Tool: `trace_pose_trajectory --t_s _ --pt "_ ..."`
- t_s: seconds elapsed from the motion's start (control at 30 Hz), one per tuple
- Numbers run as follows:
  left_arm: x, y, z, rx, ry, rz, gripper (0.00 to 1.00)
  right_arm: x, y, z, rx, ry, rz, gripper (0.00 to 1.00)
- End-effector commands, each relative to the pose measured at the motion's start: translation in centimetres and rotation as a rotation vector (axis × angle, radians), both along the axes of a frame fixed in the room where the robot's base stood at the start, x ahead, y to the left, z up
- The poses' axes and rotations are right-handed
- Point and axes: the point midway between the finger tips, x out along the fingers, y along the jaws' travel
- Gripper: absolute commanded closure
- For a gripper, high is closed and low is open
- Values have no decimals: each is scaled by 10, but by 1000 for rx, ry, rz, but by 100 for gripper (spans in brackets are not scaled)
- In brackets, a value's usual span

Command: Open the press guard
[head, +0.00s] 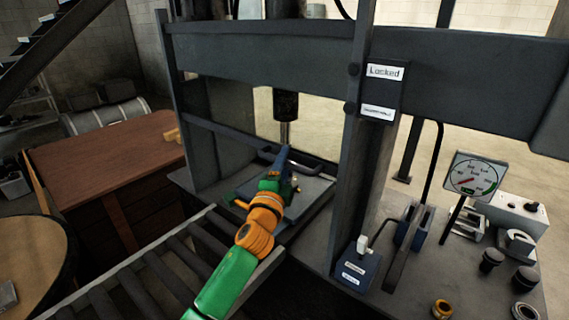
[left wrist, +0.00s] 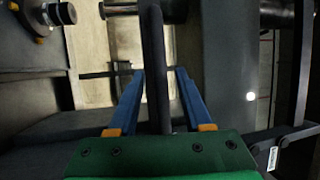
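The press (head: 270,50) stands in the middle of the head view. A dark bar with a looped handle (head: 318,166) crosses its front opening; I take this for the lower edge of the press guard. My left gripper (head: 284,158) is at this handle, partly hiding it. In the left wrist view, the blue fingers (left wrist: 160,75) are spread apart, with a dark bar (left wrist: 153,60) running between them and gaps on both sides. A label (head: 385,72) on the right upright reads "Locked". My right gripper is not in view.
A roller conveyor (head: 160,275) runs up to the press from the front left. A wooden bench (head: 95,165) stands at left. At right, a bench holds a gauge (head: 474,178), a small switch box (head: 357,268) and several metal parts.

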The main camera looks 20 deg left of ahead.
Motion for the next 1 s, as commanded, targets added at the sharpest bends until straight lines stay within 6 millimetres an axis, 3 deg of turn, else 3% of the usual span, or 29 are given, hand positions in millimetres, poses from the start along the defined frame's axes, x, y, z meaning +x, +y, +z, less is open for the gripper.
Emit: trace_pose_trajectory --t_s 0.27,0.5,0.7,1.0 --pt "-8 0 -2 1 0 0 50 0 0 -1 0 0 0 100" --pt "-47 -2 -11 0 1 -1 50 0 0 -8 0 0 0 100" --pt "-68 -3 -13 1 1 0 50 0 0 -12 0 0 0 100" --pt "-70 -3 -12 0 0 0 50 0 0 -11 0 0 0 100"
